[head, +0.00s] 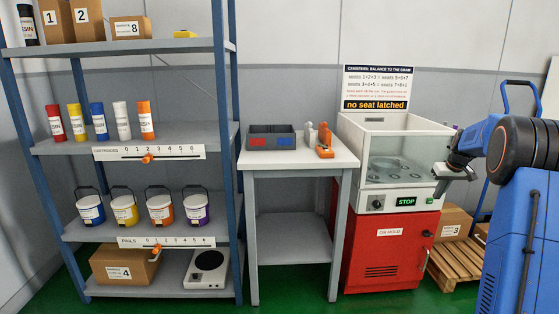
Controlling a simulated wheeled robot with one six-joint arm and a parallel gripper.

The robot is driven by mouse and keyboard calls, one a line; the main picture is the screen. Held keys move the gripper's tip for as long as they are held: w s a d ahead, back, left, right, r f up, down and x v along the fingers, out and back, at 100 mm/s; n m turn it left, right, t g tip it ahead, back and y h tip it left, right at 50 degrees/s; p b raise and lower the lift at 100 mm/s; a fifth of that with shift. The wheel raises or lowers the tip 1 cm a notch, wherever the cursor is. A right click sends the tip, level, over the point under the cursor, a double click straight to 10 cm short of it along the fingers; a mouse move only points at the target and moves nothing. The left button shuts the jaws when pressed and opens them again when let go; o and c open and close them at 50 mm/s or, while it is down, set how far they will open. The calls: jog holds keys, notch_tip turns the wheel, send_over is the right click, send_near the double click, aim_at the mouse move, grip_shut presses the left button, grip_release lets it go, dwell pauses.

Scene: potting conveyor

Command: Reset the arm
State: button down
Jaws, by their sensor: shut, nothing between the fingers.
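My gripper (441,178) is at the right of the head view, at the end of my blue and black arm (505,145). It is shut and empty. It shows small and grey in front of the right side of the white machine with a glass-fronted chamber (390,128). I cannot tell whether it touches the machine. The arm is bent and reaches left from the right edge.
A white side table (300,163) holds a grey bin (271,143). A shelf rack (140,142) holds cartridges and pails. Boxes and a pallet (455,263) stand right. Green floor shows in front.

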jog(key=s+a+r, duration=0.6)
jog(key=s+a, duration=0.6)
jog(key=s+a+r, duration=0.5)
jog(key=s+a, duration=0.7)
jog(key=s+a+f, duration=0.3)
jog(key=s+a, duration=0.1)
jog(key=s, duration=0.6)
jog(key=s+a+f, duration=0.3)
jog(key=s+a, duration=0.1)
jog(key=s, duration=0.6)
jog(key=s+a+f, duration=0.3)
jog(key=s+f, duration=0.1)
jog(key=s, duration=0.7)
jog(key=shift+a+n+t, duration=0.3)
jog(key=shift+a, duration=0.1)
jog(key=c, duration=2.4)
grip_release()
jog(key=shift+r, duration=0.1)
jog(key=shift+c, duration=0.2)
